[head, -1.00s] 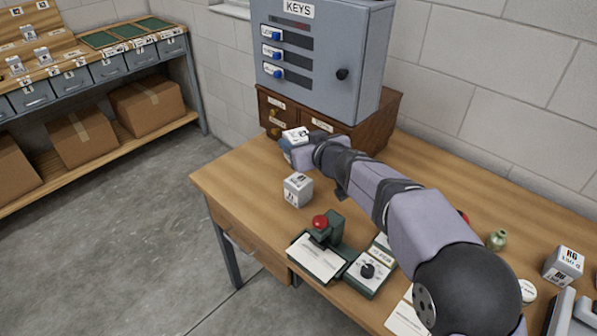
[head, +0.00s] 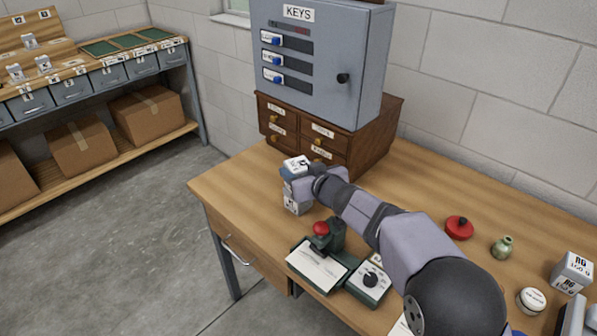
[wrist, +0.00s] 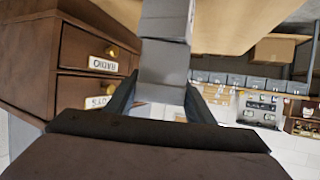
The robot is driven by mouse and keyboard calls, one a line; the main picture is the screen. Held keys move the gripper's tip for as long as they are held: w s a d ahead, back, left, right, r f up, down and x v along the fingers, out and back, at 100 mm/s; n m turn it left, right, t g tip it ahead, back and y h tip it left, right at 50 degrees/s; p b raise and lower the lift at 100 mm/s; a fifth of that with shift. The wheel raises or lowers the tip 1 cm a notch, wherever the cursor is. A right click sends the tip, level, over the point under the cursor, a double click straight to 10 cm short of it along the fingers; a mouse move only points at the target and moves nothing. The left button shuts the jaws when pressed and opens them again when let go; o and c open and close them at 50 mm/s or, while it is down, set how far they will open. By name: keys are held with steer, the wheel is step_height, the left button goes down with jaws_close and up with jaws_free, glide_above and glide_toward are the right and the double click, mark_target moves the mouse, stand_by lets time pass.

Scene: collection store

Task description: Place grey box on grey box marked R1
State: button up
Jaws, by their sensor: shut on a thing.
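My gripper (head: 303,184) is shut on a small grey box (head: 295,164), whose pale top shows above the fingers. The held box is directly above a second grey box (head: 297,206) standing on the table near its left end. The gripper hides the join, so I cannot tell from the head view whether the boxes touch. The lower box's marking is too small to read. In the wrist view, which is upside down, the held box (wrist: 162,66) is between the fingers, and the other box (wrist: 167,20) lines up against it with no clear gap.
A brown drawer cabinet (head: 345,147) under the grey key cabinet (head: 325,65) stands close behind. A red-topped item (head: 459,228), a small vase (head: 503,247) and another marked box (head: 572,271) stand right.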

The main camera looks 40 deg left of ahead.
steer(key=shift+f+b, duration=0.1)
steer(key=shift+b, duration=0.25)
steer(key=o, duration=1.2)
steer(key=shift+o, duration=0.2)
steer(key=shift+r+p, duration=0.25)
steer(key=shift+p, duration=0.15)
steer(key=shift+s+d+b, duration=0.2)
steer(key=shift+d+b, duration=0.25)
steer(key=shift+b, duration=0.05)
steer(key=b+v, duration=0.3)
steer(key=v, duration=0.8)
steer(key=shift+b, duration=0.35)
steer(key=shift+r, duration=0.1)
